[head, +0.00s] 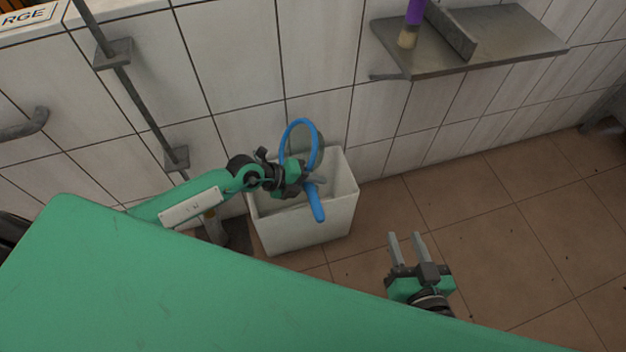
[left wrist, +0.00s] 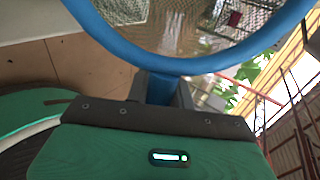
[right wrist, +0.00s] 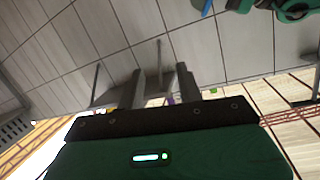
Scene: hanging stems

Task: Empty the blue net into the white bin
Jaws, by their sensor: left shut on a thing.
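The blue net has a blue hoop (head: 284,143) tilted up above the white bin (head: 312,235), with a grey mesh inside the hoop. Its blue handle (head: 317,205) points down over the bin's opening. My left gripper (head: 308,182) is shut on the net's handle near the hoop, above the bin. In the left wrist view the hoop (left wrist: 180,66) and see-through mesh fill the top, and the handle (left wrist: 161,90) sits between the fingers. Whether the net holds anything cannot be told. The bin's floor is mostly hidden. My right gripper (head: 407,245) is open and empty, right of the bin.
A metal shelf (head: 500,40) on the tiled wall holds a purple and tan object (head: 412,22). A grey pole (head: 130,100) runs along the wall at left. A green surface (head: 150,290) fills the lower left. The tiled floor (head: 500,220) at right is clear.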

